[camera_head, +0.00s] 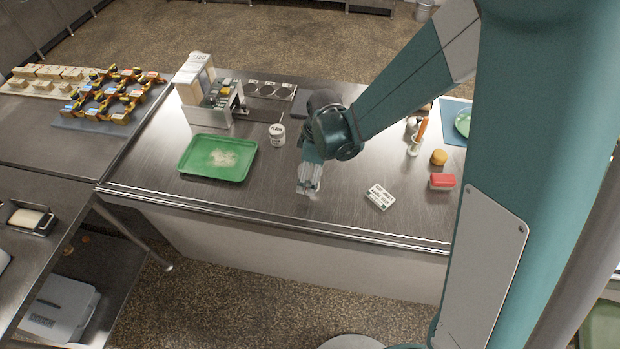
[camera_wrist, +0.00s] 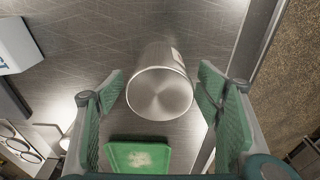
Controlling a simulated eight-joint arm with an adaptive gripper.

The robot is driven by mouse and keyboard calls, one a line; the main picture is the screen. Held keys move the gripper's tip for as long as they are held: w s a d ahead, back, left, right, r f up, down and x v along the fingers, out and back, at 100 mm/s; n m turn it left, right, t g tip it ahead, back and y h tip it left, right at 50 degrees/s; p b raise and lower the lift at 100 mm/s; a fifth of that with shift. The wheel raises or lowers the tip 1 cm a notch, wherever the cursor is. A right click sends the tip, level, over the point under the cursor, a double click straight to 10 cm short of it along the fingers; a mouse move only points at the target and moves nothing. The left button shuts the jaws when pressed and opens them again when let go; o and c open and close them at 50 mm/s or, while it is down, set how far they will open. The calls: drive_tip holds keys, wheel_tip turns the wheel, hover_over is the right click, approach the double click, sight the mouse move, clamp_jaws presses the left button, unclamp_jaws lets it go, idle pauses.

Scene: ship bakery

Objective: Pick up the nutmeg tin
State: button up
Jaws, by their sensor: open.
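A metal cylindrical tin (camera_wrist: 160,92), which I take to be the nutmeg tin, stands on the steel counter in the wrist view. Its round shiny end faces the camera and a bit of pale label shows on its side, too small to read. My gripper (camera_wrist: 163,98) is open, with a green-padded finger on each side of the tin and a visible gap at both. In the head view my gripper (camera_head: 310,188) points down over the front part of the counter, and the tin there is mostly hidden by the fingers.
A green tray (camera_head: 190,172) with pale powder lies left of my gripper. A white lettered card (camera_head: 380,197) lies to the right, near a red block (camera_head: 442,182). The counter's front edge (camera_head: 270,224) is close.

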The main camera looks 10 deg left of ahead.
idle(0.4)
drive_tip(key=c, duration=1.2)
drive_tip(key=shift+r, duration=0.2)
drive_tip(key=shift+r, duration=4.8)
